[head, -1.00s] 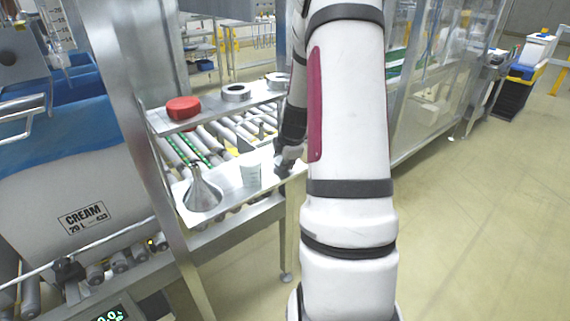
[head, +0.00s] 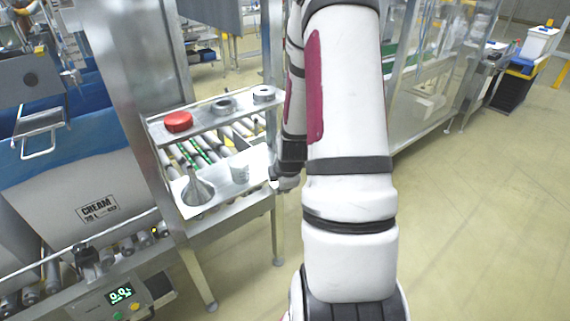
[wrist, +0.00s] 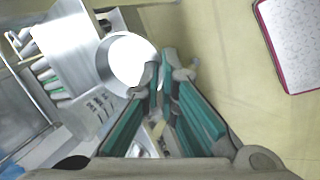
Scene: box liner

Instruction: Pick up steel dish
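The steel dish (wrist: 122,58) shows in the wrist view as a bright round disc with a grey outer side. Its right edge lies at the tips of my gripper (wrist: 162,72), behind the left fingertip. The two fingers are close together, with the dish's rim seeming to lie between the tips. In the head view my gripper (head: 284,182) is just off the right end of the lower steel shelf. I cannot make out the dish there; my arm and gripper likely hide it.
On the lower shelf (head: 222,193) stand a steel funnel (head: 197,190) and a pale cup (head: 239,171). Rollers run behind. Floor to the right is open.

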